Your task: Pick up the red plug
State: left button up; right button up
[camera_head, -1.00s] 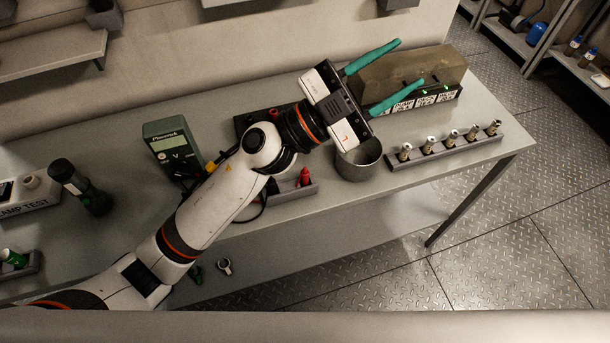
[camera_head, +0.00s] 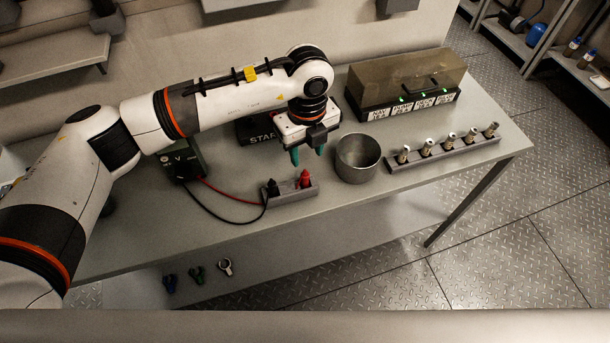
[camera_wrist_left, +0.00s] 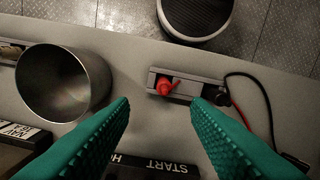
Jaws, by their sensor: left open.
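The red plug (camera_head: 305,179) stands in the right part of a small grey holder (camera_head: 291,192) on the table, with a black plug (camera_head: 272,187) in the left part. My left gripper (camera_head: 308,157) points down above the table, behind the holder and above the plug's height. Its green fingers are open and empty. In the left wrist view the red plug (camera_wrist_left: 168,87) lies ahead of the gap between the open fingers (camera_wrist_left: 160,108), not between them. My right gripper is not seen.
A metal cup (camera_head: 358,158) stands just right of the holder. A rack of several fittings (camera_head: 443,151) and a box with green lights (camera_head: 408,85) are further right. Red and black leads run left to a meter (camera_head: 183,163). A START panel (camera_head: 256,132) lies behind.

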aim_at(305, 170)
pick_arm(q)
notch_tip(305, 170, down, 3)
jog(key=shift+p, duration=0.35)
jog(key=f, duration=0.1)
jog(key=f+p, duration=0.2)
jog(key=f, duration=0.1)
jog(key=shift+s+a, duration=0.2)
jog(key=shift+s, duration=0.1)
jog(key=shift+f, duration=0.65)
grip_shut()
